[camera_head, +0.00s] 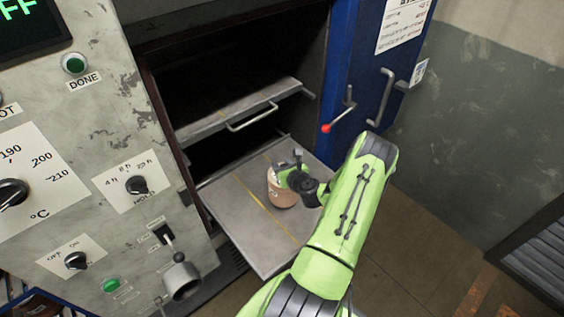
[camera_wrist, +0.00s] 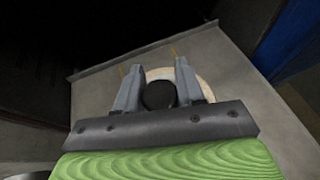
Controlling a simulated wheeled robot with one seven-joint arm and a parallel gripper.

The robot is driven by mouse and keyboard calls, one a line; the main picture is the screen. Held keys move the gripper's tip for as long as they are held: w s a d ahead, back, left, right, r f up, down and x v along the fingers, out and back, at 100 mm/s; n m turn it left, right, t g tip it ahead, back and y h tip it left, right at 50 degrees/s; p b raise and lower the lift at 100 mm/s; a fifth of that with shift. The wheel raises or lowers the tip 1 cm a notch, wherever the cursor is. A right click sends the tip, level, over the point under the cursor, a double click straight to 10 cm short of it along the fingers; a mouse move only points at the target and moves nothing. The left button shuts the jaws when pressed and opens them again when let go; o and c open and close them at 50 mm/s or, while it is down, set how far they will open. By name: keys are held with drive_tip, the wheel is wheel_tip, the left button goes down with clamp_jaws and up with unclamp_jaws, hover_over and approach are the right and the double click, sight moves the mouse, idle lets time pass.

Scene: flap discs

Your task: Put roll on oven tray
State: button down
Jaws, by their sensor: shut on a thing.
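The roll (camera_head: 284,194), a short brown cylinder with a pale top, is upright at the pulled-out lower oven tray (camera_head: 245,215). I cannot tell whether its base touches the tray or hangs just above it. My gripper (camera_wrist: 158,68) is shut on the roll from above. In the wrist view, the two grey fingers stand either side of a dark round centre, with the roll's pale rim (camera_wrist: 206,88) showing around them. The tray is flat grey metal with a yellow line; it also shows in the wrist view (camera_wrist: 100,85). The gripper hides part of the roll.
A second tray (camera_head: 240,112) with a handle sits above, inside the dark oven. The control panel (camera_head: 90,150) borders the left side. The blue oven door (camera_head: 350,75) stands open on the right, with a red-tipped lever (camera_head: 327,128). The tray's front part is bare.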

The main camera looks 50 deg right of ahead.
drive_tip(key=shift+w+r, duration=0.1)
drive_tip(key=c, duration=1.1)
unclamp_jaws()
drive_tip(key=shift+f, duration=0.25)
drive_tip(key=o, duration=0.4)
drive_tip(key=shift+a+r, duration=0.1)
